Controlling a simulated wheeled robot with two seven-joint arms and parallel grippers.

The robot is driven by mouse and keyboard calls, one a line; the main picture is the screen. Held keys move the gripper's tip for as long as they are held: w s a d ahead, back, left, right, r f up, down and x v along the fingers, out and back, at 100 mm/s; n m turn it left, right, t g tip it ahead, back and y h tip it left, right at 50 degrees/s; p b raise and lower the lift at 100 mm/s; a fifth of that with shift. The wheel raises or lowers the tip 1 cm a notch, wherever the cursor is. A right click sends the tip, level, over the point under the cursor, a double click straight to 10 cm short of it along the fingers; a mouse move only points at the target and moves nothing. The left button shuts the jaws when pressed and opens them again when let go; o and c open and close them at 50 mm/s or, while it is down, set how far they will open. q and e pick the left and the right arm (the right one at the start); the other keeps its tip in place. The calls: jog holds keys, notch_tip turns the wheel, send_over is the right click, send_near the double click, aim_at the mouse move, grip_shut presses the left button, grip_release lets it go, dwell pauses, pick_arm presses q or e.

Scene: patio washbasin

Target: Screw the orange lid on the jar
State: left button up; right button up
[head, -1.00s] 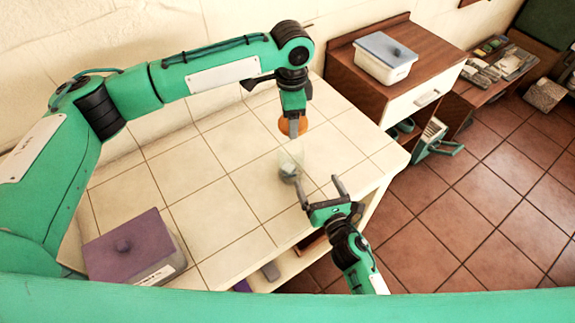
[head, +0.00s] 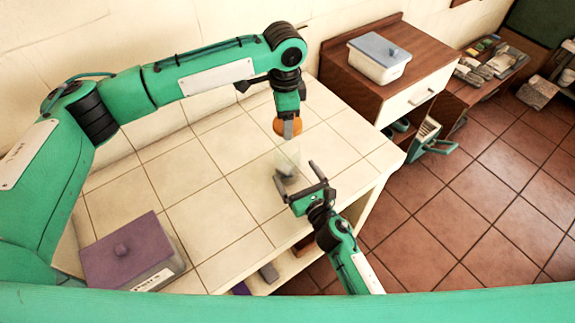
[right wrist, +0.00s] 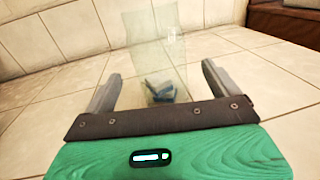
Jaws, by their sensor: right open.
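The clear jar (head: 289,155) stands upright on the white tiled counter, with something dark and bluish at its bottom. In the right wrist view the jar (right wrist: 150,40) rises beyond and between my finger tips. My right gripper (head: 296,171) is open at the jar's near side, its two fingers spread toward the jar; it also shows in the right wrist view (right wrist: 160,75). The orange lid (head: 279,128) is at the finger tips of my left gripper (head: 288,128), which points down above the counter behind the jar. The left fingers look shut on the lid and partly hide it.
A purple-lidded box (head: 125,250) stands at the counter's (head: 205,210) front left. A wooden cabinet (head: 400,85) with a blue-lidded white container (head: 380,58) is at the right. Tiles around the jar are clear. The counter's right edge is near my right forearm.

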aim_at(287, 162)
jog(key=x, duration=0.7)
jog(key=shift+w+a, duration=0.15)
jog(key=shift+w, duration=0.15)
jog(key=c, duration=1.5)
pick_arm(q)
jog(key=shift+f, duration=2.5)
pick_arm(e)
jog(key=shift+o, duration=0.2)
pick_arm(q)
jog(key=shift+f, duration=0.9)
jog(key=shift+f, duration=0.55)
